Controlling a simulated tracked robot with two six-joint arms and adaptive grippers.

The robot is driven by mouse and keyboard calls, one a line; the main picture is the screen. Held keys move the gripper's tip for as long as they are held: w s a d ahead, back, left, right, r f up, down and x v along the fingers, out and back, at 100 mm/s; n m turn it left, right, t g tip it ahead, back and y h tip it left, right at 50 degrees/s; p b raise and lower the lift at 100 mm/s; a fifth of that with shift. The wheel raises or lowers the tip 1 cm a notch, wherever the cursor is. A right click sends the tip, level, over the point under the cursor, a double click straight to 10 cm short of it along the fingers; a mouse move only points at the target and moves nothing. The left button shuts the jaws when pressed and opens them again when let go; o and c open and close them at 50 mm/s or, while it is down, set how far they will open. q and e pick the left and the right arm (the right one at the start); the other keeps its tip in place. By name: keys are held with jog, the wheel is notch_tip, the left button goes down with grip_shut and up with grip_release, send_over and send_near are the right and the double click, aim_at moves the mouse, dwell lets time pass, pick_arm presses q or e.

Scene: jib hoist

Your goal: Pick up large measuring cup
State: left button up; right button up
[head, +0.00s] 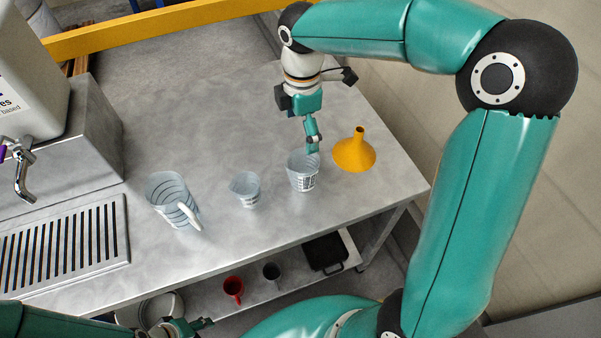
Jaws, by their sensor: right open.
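The large measuring cup (166,190) is clear with dark graduation lines and a white handle. It stands at the left of the metal table, beside the drip grille. A small measuring cup (245,189) stands to its right, and another measuring cup (302,178) stands further right. My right gripper (312,148) points down at the far rim of that rightmost cup, well to the right of the large cup. It is open; I cannot tell if it touches the rim. My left gripper (196,325) is at the bottom edge, below the table's front edge, and its opening is unclear.
A yellow funnel (355,152) stands right of the cups. A dispenser with a metal tap (22,172) and a drip grille (65,245) are at the left. A red mug (233,288), a dark mug (271,271) and a black tray (325,253) are on the lower shelf.

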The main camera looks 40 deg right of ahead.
aim_at(303, 153)
notch_tip(303, 153, down, 8)
jog(key=shift+s+d+f, duration=0.1)
jog(key=shift+d, duration=0.05)
jog(key=shift+s+a+f, duration=0.1)
jog(key=shift+s+f, duration=0.05)
jog(key=shift+f, duration=1.15)
jog(key=shift+s+a+f, duration=0.1)
jog(key=shift+s+f, duration=0.05)
jog(key=shift+f, duration=1.15)
jog(key=c, duration=1.2)
